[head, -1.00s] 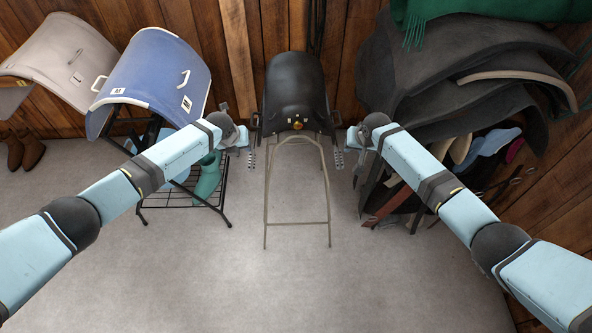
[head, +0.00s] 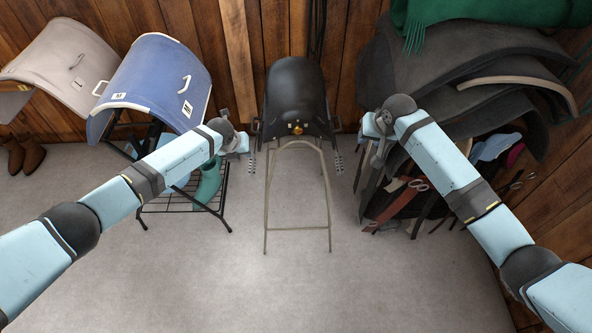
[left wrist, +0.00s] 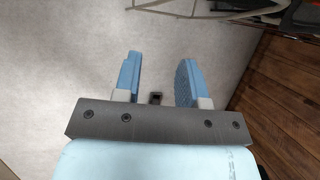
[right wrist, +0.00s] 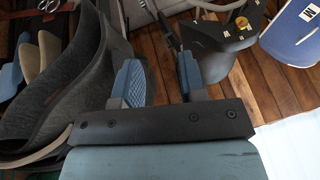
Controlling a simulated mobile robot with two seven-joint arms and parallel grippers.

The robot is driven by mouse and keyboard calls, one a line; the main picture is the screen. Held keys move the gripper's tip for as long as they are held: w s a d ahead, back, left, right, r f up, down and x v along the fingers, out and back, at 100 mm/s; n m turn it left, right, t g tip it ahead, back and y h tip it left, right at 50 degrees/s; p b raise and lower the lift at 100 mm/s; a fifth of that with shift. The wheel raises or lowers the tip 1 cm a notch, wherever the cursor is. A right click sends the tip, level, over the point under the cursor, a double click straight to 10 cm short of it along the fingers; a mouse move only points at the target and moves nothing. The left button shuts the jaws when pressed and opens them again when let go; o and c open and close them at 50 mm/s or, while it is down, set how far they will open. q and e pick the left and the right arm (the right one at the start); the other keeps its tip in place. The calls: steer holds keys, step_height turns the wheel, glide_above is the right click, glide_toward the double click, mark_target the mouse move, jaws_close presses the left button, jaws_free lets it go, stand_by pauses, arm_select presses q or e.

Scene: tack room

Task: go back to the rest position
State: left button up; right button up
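My left gripper (head: 240,150) is beside the left flank of the black saddle in the head view. In the left wrist view its two blue fingers (left wrist: 160,78) stand apart with only grey floor between them. My right gripper (head: 368,128) is to the right of the saddle, close to the dark hanging pads. In the right wrist view its fingers (right wrist: 160,78) are apart and nothing is held between them. In the head view both fingertip pairs are small and partly hidden by the wrists.
The black saddle (head: 295,88) sits on a thin metal stand (head: 266,215) between my arms. A blue pad (head: 150,75) is over a rack at left, with a grey pad (head: 60,60) beyond. Dark pads (head: 440,60) crowd the right wall. The front floor (head: 300,290) is clear.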

stand_by(0.4)
